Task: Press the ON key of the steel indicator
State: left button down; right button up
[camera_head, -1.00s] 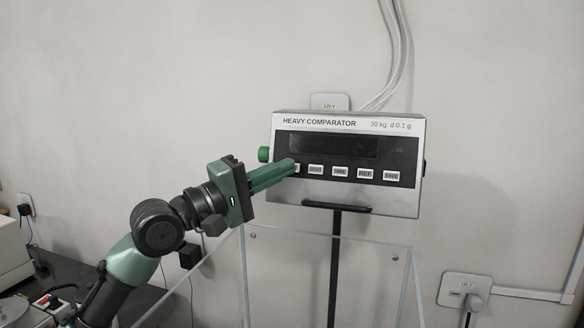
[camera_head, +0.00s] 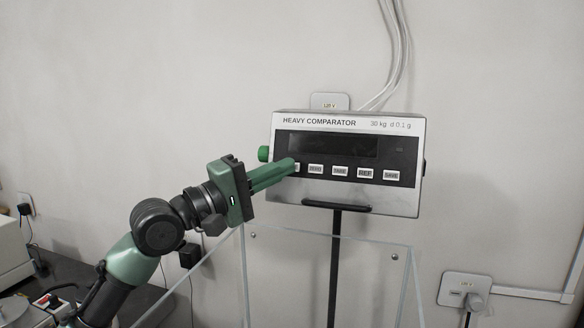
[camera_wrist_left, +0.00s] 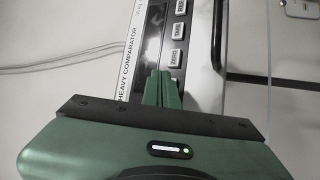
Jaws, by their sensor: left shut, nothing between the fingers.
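The steel indicator (camera_head: 348,200), marked HEAVY COMPARATOR, stands on a black post and its display (camera_head: 332,146) is dark. A row of keys runs under the display. My left gripper (camera_head: 293,165) is shut and empty, its green fingertips over the leftmost key (camera_head: 297,169), which is mostly hidden. I cannot tell whether the tips touch it. In the left wrist view the closed fingers (camera_wrist_left: 161,82) point at the front panel of the indicator (camera_wrist_left: 208,60), with several keys showing beyond them. My right gripper is not in view.
A clear glass-like enclosure (camera_head: 330,237) stands below the indicator, around its post. A wall socket with a plug (camera_head: 466,291) is at lower right. A dark bench (camera_head: 75,270) is at lower left.

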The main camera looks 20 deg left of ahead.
pick_arm(q)
jog(key=shift+w, duration=0.2)
dwell(0.7)
jog(key=shift+w+f, duration=0.1)
jog(key=shift+w, duration=0.15)
jog(key=shift+w+f+p, duration=0.1)
jog(key=shift+w+p, duration=0.2)
jog(key=shift+p, duration=0.05)
dwell(0.8)
jog(key=shift+s, duration=0.1)
jog(key=shift+s+r+p, duration=0.2)
jog(key=shift+s+p, duration=0.2)
jog(key=shift+s, duration=0.25)
